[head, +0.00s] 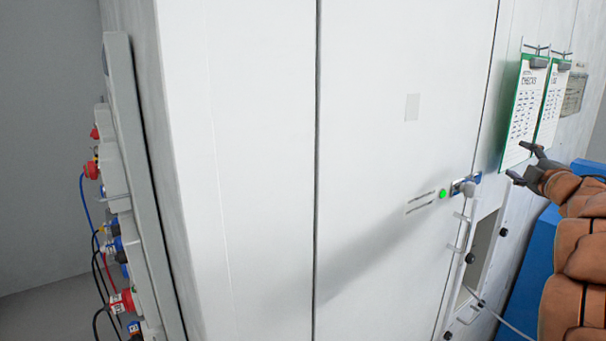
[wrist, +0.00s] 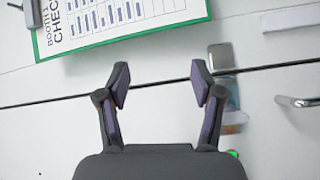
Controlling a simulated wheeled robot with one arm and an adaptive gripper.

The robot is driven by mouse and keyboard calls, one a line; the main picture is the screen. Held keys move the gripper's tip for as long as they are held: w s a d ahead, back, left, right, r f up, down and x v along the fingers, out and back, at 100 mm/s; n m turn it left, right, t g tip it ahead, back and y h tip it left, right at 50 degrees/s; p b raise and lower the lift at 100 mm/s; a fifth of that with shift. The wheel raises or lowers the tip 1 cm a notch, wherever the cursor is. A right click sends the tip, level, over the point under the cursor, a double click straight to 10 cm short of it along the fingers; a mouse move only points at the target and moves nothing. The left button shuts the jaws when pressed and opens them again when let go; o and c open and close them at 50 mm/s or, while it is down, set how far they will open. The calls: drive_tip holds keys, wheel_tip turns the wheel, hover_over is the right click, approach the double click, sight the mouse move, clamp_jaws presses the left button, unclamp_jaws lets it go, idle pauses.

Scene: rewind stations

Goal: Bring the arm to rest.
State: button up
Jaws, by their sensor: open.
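My gripper (head: 526,167) is at the right of the head view, in front of the white cabinet (head: 410,60). My arm, in a padded orange-brown cover, reaches up to it from the lower right. In the wrist view the two dark fingers of my gripper (wrist: 160,85) stand apart with nothing between them. A green-edged clipboard (wrist: 120,22) with a printed check sheet lies beyond the fingertips; it also shows in the head view (head: 522,110). I cannot tell whether the fingers touch anything.
A latch (head: 466,186) with a green light (head: 442,194) is on the cabinet, left of my gripper. A second clipboard (head: 553,105) hangs beside the first. A panel with plugs and cables (head: 118,200) is at the far left. A blue object (head: 535,255) stands behind my arm.

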drive_tip(key=s+a+f+m+g+h, duration=0.3)
drive_tip(key=s+a+f+m+g, duration=0.9)
drive_tip(key=s+a+f+m, duration=0.6)
drive_tip(key=s+a+f+n+g+y, duration=0.1)
drive_tip(key=s+a+f+g, duration=0.3)
drive_tip(key=s+a, duration=0.6)
drive_tip(key=s+a+f+n+g+y, duration=0.2)
drive_tip(key=s+a+f+g+y, duration=0.2)
drive_tip(key=s, duration=1.3)
drive_tip(key=a+f, duration=0.3)
drive_tip(key=a, duration=0.2)
drive_tip(key=shift+a+n, duration=0.3)
drive_tip(key=shift+a, duration=0.1)
